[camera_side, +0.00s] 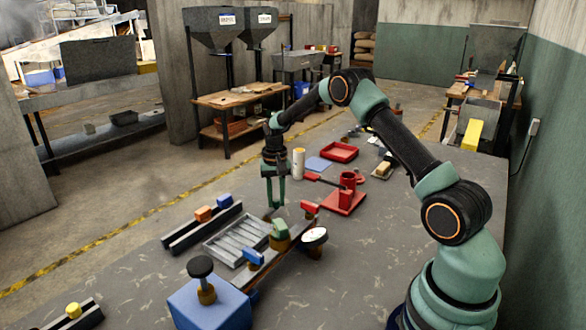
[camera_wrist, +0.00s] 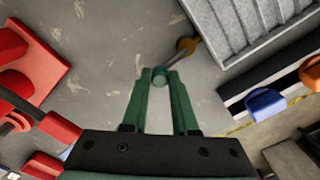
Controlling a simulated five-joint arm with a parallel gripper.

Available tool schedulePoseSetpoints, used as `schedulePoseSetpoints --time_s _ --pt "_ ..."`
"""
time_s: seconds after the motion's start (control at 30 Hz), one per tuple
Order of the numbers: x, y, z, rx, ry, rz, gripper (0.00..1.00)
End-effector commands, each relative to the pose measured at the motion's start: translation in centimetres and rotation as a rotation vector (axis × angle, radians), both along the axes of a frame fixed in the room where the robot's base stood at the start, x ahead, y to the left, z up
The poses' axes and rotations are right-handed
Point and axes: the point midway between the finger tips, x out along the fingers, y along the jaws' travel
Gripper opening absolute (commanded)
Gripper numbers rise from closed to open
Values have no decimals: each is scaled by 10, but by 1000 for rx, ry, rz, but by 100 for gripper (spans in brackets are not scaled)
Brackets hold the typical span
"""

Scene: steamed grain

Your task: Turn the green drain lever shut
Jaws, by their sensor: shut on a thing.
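The green drain lever ends in a round green knob (camera_wrist: 159,76) at my fingertips in the wrist view. Its thin metal rod slants up and right to a brass pivot (camera_wrist: 187,45). My gripper (camera_wrist: 160,80) is shut on the knob, one finger on each side. In the side view my gripper (camera_side: 274,206) points straight down at the table, beyond the green-topped brass fitting. There the knob is too small to tell from the green fingers.
A grey ribbed tray (camera_side: 238,240) and dark rails (camera_side: 203,228) with orange and blue blocks lie left of my gripper. A red stand (camera_side: 343,200) is to its right. Close in front are a green-topped brass fitting (camera_side: 279,236) and a round gauge (camera_side: 314,236).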

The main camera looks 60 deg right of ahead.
Motion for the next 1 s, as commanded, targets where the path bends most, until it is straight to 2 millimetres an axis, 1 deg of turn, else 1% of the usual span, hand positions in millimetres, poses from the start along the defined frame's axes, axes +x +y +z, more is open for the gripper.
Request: schedulePoseSetpoints --time_s 0.2,0.57,0.6,0.63,0.67,1.0 --pt "0 -1 2 -1 -4 -30 0" --pt "-1 -1 2 -1 -3 -33 0" --pt "-1 -1 2 -1 -2 -32 38" --pt "-1 -1 2 -1 -2 -32 50" --pt "-1 -1 2 -1 -2 -32 57" --pt "-1 -1 2 0 -1 -30 57"
